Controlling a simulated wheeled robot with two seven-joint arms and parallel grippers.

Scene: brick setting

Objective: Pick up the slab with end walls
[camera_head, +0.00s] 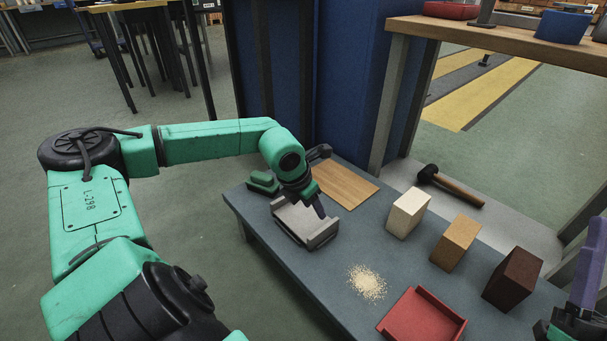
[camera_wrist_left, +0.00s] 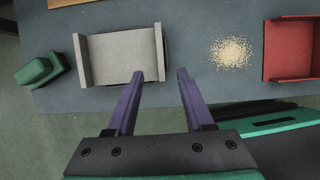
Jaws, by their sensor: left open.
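The slab with end walls is a light grey piece (camera_head: 300,222) lying flat near the table's left front edge, with a raised wall at each end. In the left wrist view the slab (camera_wrist_left: 122,56) lies ahead of the fingers. My left gripper (camera_head: 318,208) is over it in the head view and hides part of it. In the left wrist view its purple fingers (camera_wrist_left: 160,73) are apart with nothing between them, and the slab's right end wall lies just beyond the gap. My right gripper (camera_head: 583,285) is partly in view at the right edge; its opening is unclear.
A green brush-like block (camera_head: 263,182) and a wooden board (camera_head: 343,183) lie behind the slab. Crumbs (camera_head: 367,282) and a red tray (camera_head: 422,318) are to its right. Cream (camera_head: 408,213), tan (camera_head: 455,243) and dark brown (camera_head: 512,279) blocks stand farther right. A hammer (camera_head: 450,186) lies behind.

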